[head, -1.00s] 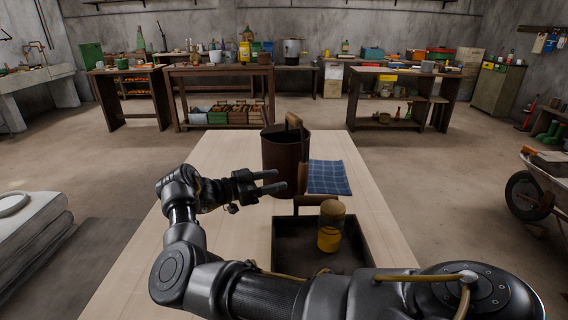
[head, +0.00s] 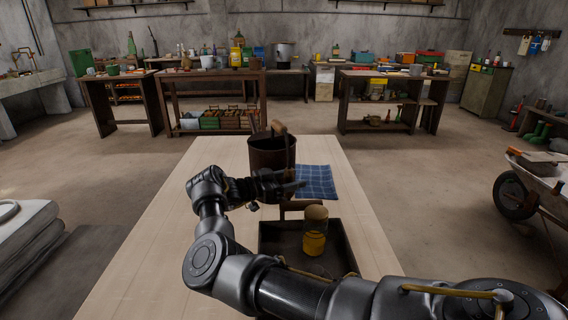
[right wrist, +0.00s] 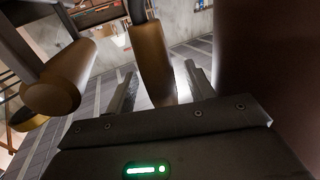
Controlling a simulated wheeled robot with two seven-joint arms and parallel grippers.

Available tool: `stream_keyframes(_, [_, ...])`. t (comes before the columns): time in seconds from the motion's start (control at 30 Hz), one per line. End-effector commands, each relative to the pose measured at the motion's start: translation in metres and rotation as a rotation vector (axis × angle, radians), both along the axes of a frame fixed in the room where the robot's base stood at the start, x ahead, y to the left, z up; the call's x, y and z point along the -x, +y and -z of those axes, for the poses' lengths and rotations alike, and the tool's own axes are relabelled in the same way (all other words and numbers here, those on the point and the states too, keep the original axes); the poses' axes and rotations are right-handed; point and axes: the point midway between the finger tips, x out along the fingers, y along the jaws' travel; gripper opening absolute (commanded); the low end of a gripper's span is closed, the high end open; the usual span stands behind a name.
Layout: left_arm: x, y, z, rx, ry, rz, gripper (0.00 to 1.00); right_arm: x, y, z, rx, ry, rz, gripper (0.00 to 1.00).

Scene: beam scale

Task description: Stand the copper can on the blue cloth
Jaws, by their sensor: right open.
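The copper can (head: 268,156), dark brown with a wooden grip on top, stands upright on the pale table, left of the blue checked cloth (head: 317,181). The cloth lies flat and bare. My right gripper (head: 291,186) is in front of the can's lower part, pointing right and partly covering it. In the right wrist view the jaws (right wrist: 160,92) are open, with a brown wooden grip (right wrist: 153,65) showing between or just beyond them. The can's dark wall (right wrist: 270,60) fills the right side there. Contact cannot be told. My left gripper is not in view.
A dark tray (head: 345,245) with a wooden handle (head: 305,206) sits nearer on the table. A cork-topped jar with yellow contents (head: 315,238) stands in it. The table's left part is clear. A wheelbarrow (head: 540,195) stands at the right.

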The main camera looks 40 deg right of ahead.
Motion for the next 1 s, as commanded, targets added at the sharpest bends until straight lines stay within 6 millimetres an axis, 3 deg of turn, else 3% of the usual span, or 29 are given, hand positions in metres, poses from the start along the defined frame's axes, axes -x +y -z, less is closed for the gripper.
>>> stream_keyframes(0.37, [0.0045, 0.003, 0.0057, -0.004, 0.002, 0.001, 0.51, -0.0039, -0.0055, 0.0007, -0.001, 0.0, -0.011, 0.54])
stream_keyframes(0.77, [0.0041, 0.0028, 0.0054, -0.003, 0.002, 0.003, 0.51, -0.0038, -0.0054, 0.0007, 0.0, 0.0, -0.011, 0.01])
stream_keyframes(1.0, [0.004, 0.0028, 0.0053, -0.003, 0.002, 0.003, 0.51, -0.0038, -0.0053, 0.0007, 0.0, 0.0, -0.011, 0.0])
